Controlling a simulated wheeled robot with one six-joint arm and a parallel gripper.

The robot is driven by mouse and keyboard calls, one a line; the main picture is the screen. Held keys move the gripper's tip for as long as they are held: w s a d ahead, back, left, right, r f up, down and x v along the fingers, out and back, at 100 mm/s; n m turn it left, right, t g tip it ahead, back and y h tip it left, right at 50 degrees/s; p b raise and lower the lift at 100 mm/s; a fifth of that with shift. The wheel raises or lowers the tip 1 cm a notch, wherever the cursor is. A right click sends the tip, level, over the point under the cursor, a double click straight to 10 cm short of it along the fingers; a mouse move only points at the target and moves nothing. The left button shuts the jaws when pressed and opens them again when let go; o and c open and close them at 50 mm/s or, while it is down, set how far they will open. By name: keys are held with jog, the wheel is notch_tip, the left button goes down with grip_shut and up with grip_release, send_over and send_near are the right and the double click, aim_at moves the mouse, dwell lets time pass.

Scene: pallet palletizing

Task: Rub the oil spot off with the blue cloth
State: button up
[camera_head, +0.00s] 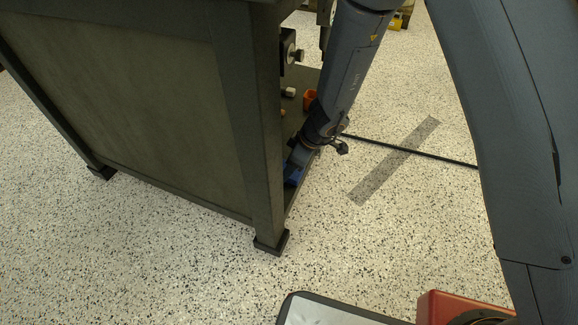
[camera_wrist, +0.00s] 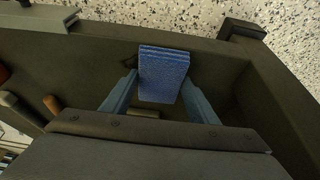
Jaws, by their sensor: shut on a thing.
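My gripper (camera_wrist: 160,88) is shut on the blue cloth (camera_wrist: 164,68), a folded, layered pad held between the two fingers. In the wrist view the cloth is over or against a dark shelf surface (camera_wrist: 85,60); I cannot tell whether it touches. In the head view the blue cloth (camera_head: 293,174) shows partly, at the end of my arm by the open side of the dark cabinet (camera_head: 130,100). A small dark patch shows beside the left finger in the wrist view; I cannot tell if it is the oil spot or shadow.
The cabinet's corner post (camera_head: 262,150) stands close left of my arm. A red-orange thing (camera_head: 309,98) sits inside the cabinet. A thin black bar (camera_head: 420,154) and a grey strip (camera_head: 395,160) are right of my arm. Speckled floor (camera_head: 150,250) lies open in front.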

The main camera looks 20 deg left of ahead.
jog(key=shift+f+b, duration=0.35)
jog(key=shift+b, duration=0.15)
jog(key=shift+w, duration=0.1)
dwell(0.3)
jog(key=shift+w+d+r+p, duration=0.1)
jog(key=shift+w+r+p, duration=0.05)
jog(key=shift+w+p, duration=0.8)
jog(key=shift+w+d+p, duration=0.2)
jog(key=shift+w+p, duration=0.2)
jog(key=shift+w, duration=2.35)
jog(key=shift+f+b, duration=0.2)
jog(key=shift+b, duration=0.1)
jog(key=shift+s+a+b, duration=0.1)
jog(key=shift+s+b, duration=0.75)
jog(key=shift+s, duration=0.6)
jog(key=shift+s+a+b, duration=0.1)
jog(key=shift+s+b, duration=0.4)
jog(key=shift+b, duration=0.15)
jog(key=shift+s+b, duration=1.95)
jog(key=shift+s, duration=0.05)
